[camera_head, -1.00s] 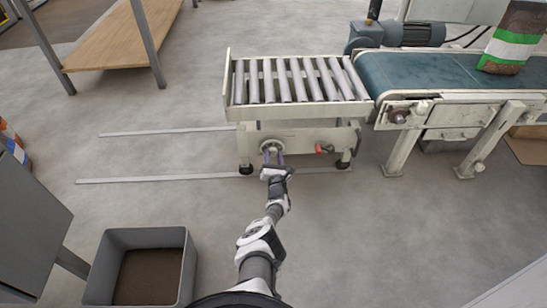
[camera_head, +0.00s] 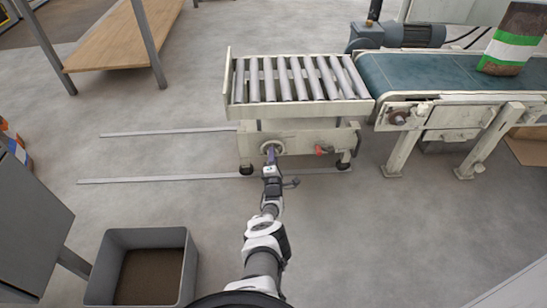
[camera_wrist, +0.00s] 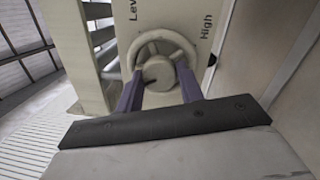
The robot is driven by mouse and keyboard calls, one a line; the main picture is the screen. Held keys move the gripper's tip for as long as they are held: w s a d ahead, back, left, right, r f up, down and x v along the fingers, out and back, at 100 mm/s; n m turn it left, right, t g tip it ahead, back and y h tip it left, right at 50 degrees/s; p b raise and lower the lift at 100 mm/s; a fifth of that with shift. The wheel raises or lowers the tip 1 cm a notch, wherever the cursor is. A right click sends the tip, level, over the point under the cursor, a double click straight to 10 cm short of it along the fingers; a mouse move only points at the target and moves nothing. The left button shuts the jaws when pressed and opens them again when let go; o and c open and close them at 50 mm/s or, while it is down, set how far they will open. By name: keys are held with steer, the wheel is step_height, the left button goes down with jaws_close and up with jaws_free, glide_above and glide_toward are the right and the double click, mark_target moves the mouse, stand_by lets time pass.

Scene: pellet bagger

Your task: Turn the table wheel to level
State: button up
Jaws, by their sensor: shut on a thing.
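The table wheel (camera_head: 271,146) is a small pale handwheel on the front of the roller table (camera_head: 300,112). In the wrist view the wheel (camera_wrist: 163,37) faces me, with a round hub in the middle. The plate behind it (camera_wrist: 190,12) reads "Lev", cut off, at upper left and "High" at right. My gripper (camera_wrist: 160,74) has its two purple fingers on either side of the hub, shut on the wheel. In the head view my gripper (camera_head: 270,157) reaches the wheel from the front. The fingers hide part of the lower rim.
A red knob (camera_head: 320,150) sits right of the wheel. A green belt conveyor (camera_head: 430,72) with a striped bag (camera_head: 512,40) adjoins the table at right. Floor rails (camera_head: 150,180) run left. A grey bin (camera_head: 108,270) stands at lower left. The floor between is clear.

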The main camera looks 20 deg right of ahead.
steer(key=shift+a+r+m+g+p, duration=0.1)
steer(key=shift+m+g+p, duration=0.5)
steer(key=shift+m, duration=3.45)
steer(key=shift+a+r+m+g+p, duration=0.1)
steer(key=shift+m+g+p, duration=0.45)
steer(key=shift+m, duration=3.5)
steer(key=shift+t, duration=0.25)
steer(key=o, duration=1)
steer(key=shift+p, duration=0.35)
